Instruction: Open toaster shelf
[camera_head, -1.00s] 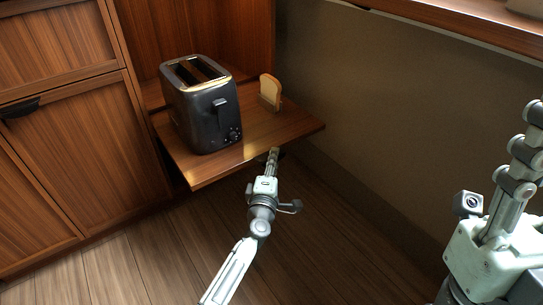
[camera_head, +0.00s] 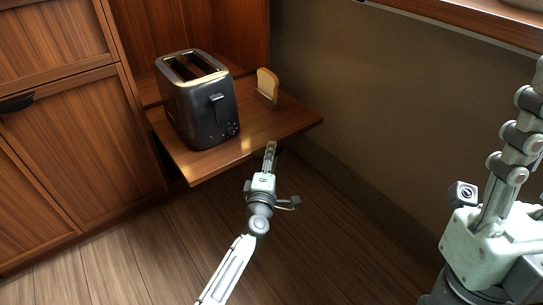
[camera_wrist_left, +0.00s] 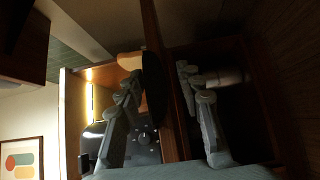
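The toaster shelf (camera_head: 190,167) is a brown wooden board standing out of the cabinet opening. A black toaster (camera_head: 203,113) stands on it, with a bread slice in a holder (camera_head: 266,86) beside it. My left gripper (camera_head: 270,149) is at the shelf's front edge. In the left wrist view its two fingers (camera_wrist_left: 160,88) are apart, one on each side of the shelf board (camera_wrist_left: 154,30). A dark rounded part, perhaps a handle (camera_wrist_left: 154,88), lies between them. I cannot tell whether the fingers touch the board. My right gripper (camera_head: 518,135) is at the right, side-on, away from the shelf.
Cabinet doors (camera_head: 70,150) with a dark handle (camera_head: 17,103) are left of the shelf. A plain wall (camera_head: 400,120) is to the right, with a wooden ledge (camera_head: 480,25) above. The wooden floor (camera_head: 120,250) in front looks clear.

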